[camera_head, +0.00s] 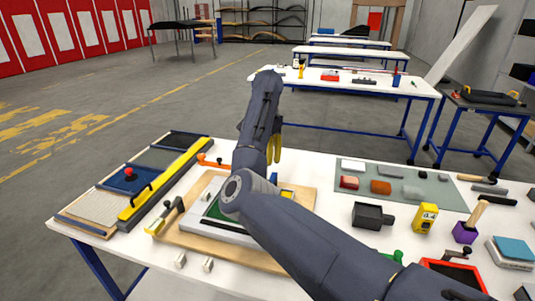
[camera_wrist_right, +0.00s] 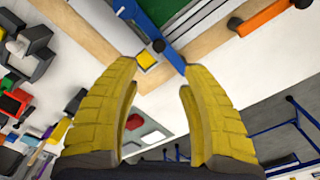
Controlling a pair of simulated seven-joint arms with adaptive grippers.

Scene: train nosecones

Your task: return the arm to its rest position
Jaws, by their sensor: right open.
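My right arm reaches in from the lower right of the head view and bends up over the work board (camera_head: 177,237). My right gripper (camera_head: 274,152) has yellow fingers and is beyond the arm link, partly hidden by it. In the right wrist view its two fingers (camera_wrist_right: 158,80) stand wide apart with nothing between them. Beyond the fingertips the wrist view shows a small yellow block (camera_wrist_right: 147,60), a blue bar (camera_wrist_right: 152,35) and a green panel (camera_wrist_right: 176,10) on the wooden board. My arm hides part of the board in the head view. My left gripper is not in view.
An orange-handled clamp (camera_head: 212,161) lies at the board's far edge. A long panel with a yellow rail (camera_head: 172,178) is at left. A grey-green mat (camera_head: 428,190) with blocks, a dark vise-like tool (camera_head: 372,215) and a yellow device (camera_head: 426,217) stand at right.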

